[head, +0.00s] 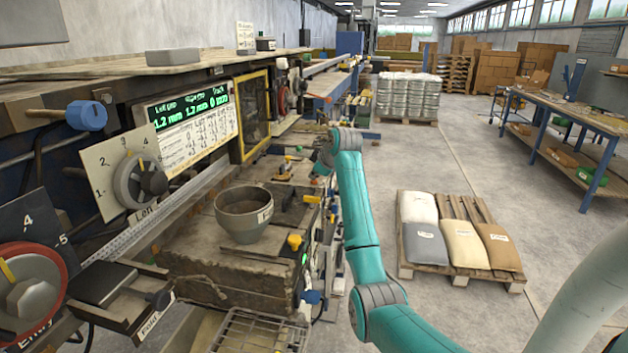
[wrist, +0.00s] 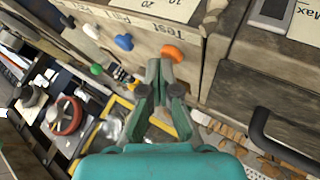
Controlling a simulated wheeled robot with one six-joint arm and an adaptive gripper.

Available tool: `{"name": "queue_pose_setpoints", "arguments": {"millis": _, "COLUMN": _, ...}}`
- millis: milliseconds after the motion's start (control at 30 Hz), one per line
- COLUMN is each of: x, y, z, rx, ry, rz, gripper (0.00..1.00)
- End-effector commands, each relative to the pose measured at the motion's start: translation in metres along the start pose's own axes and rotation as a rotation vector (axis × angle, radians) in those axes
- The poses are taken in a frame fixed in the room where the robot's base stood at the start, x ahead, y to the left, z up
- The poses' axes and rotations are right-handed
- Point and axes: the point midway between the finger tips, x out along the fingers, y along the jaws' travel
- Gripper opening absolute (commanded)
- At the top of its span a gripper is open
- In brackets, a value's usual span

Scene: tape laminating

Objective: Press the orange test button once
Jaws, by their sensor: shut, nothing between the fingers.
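The orange test button (wrist: 174,54) shows in the wrist view on the worn beige panel, under a label reading "Test". My gripper (wrist: 159,64) is shut with nothing between its fingers. Its fingertips point at the panel, just below and left of the orange button in the picture. The tips look very close to the button, but I cannot tell whether they touch it. In the head view my gripper (head: 324,158) is small and dark at the far end of the teal arm, beside the machine; I cannot make out the orange button there.
A blue knob (wrist: 123,42) and a white knob (wrist: 91,31) sit left of the button on the same panel. A dark handle (wrist: 262,130) juts out at the right. In the head view, a pallet with sacks (head: 455,275) lies on the floor, with open floor around it.

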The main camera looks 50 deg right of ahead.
Motion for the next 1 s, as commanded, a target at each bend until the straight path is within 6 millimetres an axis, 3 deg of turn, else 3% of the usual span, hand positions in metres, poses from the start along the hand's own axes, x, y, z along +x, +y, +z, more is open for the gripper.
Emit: {"name": "queue_pose_setpoints", "arguments": {"millis": 1000, "x": -0.014, "y": 0.010, "z": -0.010, "rx": 0.000, "ry": 0.000, "rz": 0.000, "gripper": 0.00}}
